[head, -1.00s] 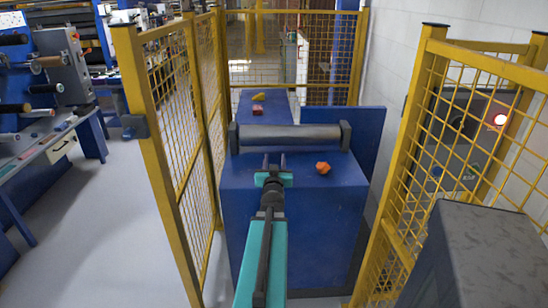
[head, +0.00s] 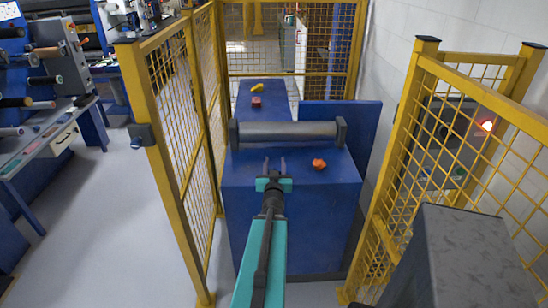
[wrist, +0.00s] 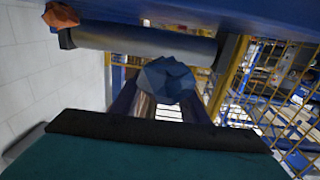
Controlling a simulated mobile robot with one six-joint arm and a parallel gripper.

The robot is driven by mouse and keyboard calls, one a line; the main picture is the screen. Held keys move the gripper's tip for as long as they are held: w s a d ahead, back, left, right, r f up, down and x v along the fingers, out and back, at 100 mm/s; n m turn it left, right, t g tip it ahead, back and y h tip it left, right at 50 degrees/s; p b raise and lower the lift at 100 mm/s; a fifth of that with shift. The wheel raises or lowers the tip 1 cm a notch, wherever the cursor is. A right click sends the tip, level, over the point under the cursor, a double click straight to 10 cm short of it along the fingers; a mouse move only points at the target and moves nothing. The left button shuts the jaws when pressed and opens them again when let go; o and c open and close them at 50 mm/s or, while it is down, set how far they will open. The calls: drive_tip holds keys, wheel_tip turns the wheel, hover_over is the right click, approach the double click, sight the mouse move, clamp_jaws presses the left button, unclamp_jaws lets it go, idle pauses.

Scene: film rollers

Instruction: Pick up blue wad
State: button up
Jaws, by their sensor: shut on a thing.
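The blue wad (wrist: 167,80) is a crumpled, faceted dark blue lump in the middle of the wrist view. My gripper (head: 275,162) is shut on it. In the head view the two dark fingers show over the front part of the blue table top, in front of the roller. The wad cannot be made out there against the blue table. A teal part of my gripper with a black edge fills the bottom of the wrist view.
An orange wad (head: 319,164) lies on the blue table (head: 335,178), right of my gripper. A grey roller (head: 287,131) spans the table behind. A red wad (head: 256,102) and a yellow wad (head: 257,87) lie beyond. Yellow mesh fences (head: 172,120) stand on both sides.

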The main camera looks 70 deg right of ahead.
sight(277, 169)
drive_tip(key=shift+s+a+r+p, duration=0.2)
drive_tip(key=shift+s+a+p, duration=0.3)
drive_tip(key=shift+p, duration=0.8)
drive_tip(key=shift+s+a+r+p, duration=0.2)
drive_tip(key=shift+a+p, duration=0.45)
drive_tip(key=shift+p, duration=0.6)
drive_tip(key=shift+p+v, duration=0.75)
drive_tip(key=shift+p, duration=0.5)
drive_tip(key=shift+s+a+f, duration=0.1)
drive_tip(key=shift+f, duration=0.05)
drive_tip(key=shift+f, duration=0.1)
